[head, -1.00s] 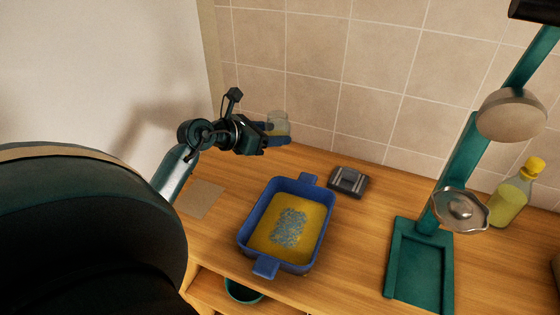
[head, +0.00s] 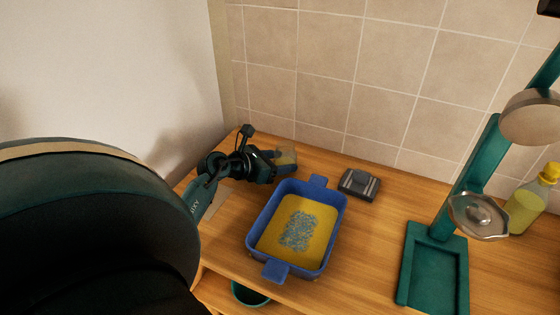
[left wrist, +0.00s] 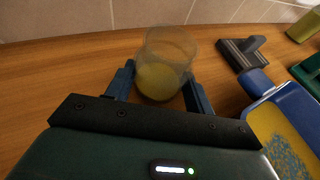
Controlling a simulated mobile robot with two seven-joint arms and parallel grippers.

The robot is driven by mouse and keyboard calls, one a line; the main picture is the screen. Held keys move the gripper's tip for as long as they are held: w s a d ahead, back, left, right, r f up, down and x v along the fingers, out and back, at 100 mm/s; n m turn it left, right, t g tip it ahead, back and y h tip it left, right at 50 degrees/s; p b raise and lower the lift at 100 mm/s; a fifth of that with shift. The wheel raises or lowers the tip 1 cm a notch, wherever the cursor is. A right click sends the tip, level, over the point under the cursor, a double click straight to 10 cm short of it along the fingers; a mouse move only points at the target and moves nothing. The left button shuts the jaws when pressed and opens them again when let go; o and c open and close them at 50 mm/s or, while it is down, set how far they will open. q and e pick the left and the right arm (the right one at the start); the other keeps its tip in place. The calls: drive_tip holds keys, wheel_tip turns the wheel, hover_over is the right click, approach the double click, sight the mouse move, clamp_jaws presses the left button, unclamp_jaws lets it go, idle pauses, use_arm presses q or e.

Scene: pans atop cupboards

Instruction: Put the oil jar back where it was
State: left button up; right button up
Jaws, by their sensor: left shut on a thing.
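The oil jar (head: 286,156) is a clear glass with yellow oil in its lower part. It is at the back left of the wooden counter, near the tiled wall. My left gripper (head: 279,166) is shut on it, with one blue finger on each side. In the left wrist view the jar (left wrist: 163,68) is upright or nearly so between the fingertips (left wrist: 160,90). It is low over the counter or on it; I cannot tell if its base touches. My right gripper is not in view.
A blue baking dish (head: 256,222) with yellow and bluish contents stands just right of the gripper. A dark grey object (head: 359,184) lies behind it. A green stand (head: 432,270) with lids and a yellow-capped bottle (head: 527,204) are at the right. Clear counter lies between dish and stand.

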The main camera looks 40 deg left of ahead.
use_arm(q)
drive_tip(key=shift+f, duration=0.2)
drive_tip(key=o, duration=1.2)
drive_tip(key=shift+c, duration=0.2)
